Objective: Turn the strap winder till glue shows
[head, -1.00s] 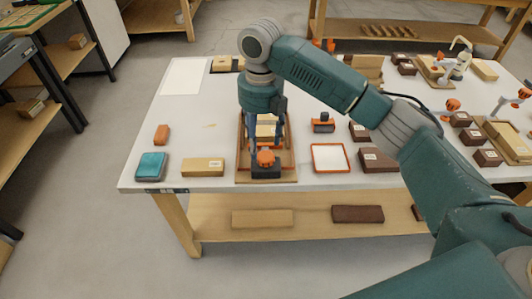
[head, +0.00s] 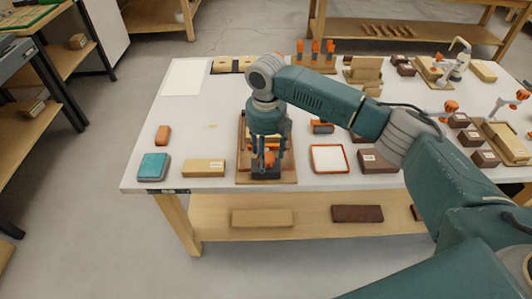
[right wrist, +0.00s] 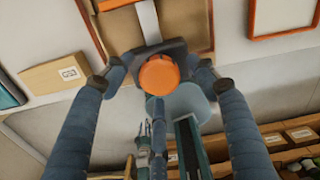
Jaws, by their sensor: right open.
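The strap winder is a dark block with a round orange knob (head: 268,158) at the front end of a wooden tray (head: 288,176) near the table's front edge. The knob also shows in the right wrist view (right wrist: 159,75), with a pale strap (right wrist: 148,22) running back from it. My right gripper (head: 269,163) points down over the winder, one finger on each side of the knob. Its fingertips (right wrist: 159,73) are apart, beside the dark block; I cannot tell whether they touch it. No glue can be made out. My left gripper is not seen in the head view.
A tan labelled box (head: 203,168) and a teal pad (head: 153,166) lie left of the tray. An orange-rimmed white tray (head: 330,158) and a brown box (head: 377,161) lie to the right. The table's front edge is close.

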